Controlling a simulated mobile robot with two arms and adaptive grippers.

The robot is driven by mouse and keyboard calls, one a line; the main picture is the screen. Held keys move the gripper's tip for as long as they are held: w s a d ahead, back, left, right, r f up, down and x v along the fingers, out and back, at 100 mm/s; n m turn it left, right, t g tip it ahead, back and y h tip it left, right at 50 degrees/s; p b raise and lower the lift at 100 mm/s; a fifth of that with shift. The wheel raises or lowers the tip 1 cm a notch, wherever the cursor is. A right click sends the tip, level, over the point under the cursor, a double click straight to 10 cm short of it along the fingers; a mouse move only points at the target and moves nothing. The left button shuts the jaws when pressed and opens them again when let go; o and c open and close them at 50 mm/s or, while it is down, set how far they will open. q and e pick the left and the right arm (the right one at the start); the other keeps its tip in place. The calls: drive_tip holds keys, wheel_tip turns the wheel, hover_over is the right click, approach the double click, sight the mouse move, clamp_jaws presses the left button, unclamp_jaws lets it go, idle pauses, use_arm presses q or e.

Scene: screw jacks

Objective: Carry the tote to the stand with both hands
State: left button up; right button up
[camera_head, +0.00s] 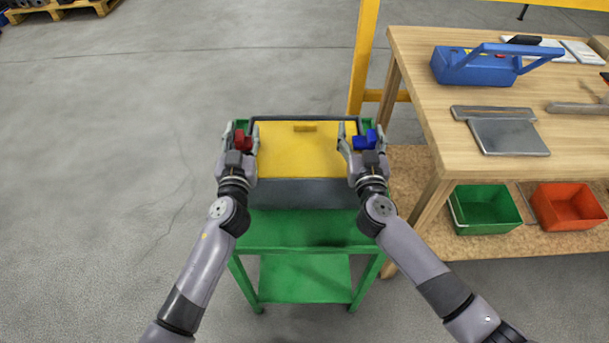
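The tote, a dark grey box (300,194) with a yellow top (300,150), is in the middle of the head view. It appears to rest on a green stand (300,230) with a lower shelf; the contact is hidden. A red part (242,141) is at its left side and a blue part (364,141) at its right side. My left gripper (241,133) has its fingers spread on either side of the red part. My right gripper (363,133) has its fingers spread around the blue part. Whether the fingers touch these parts is unclear.
A wooden workbench (410,62) stands at the right, with a blue toolbox (468,68) and metal plates (508,137) on it. Green (485,210) and orange (566,207) bins sit on its lower shelf. A yellow post (363,55) rises behind.

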drive_tip(key=shift+d, duration=0.1)
use_arm(q)
drive_tip(key=shift+a, duration=0.1)
drive_tip(key=shift+s, duration=0.3)
use_arm(e)
drive_tip(key=shift+s+d, duration=0.1)
use_arm(q)
drive_tip(key=s, duration=1.1)
drive_tip(key=shift+s, duration=0.2)
use_arm(e)
drive_tip(key=s, duration=1.2)
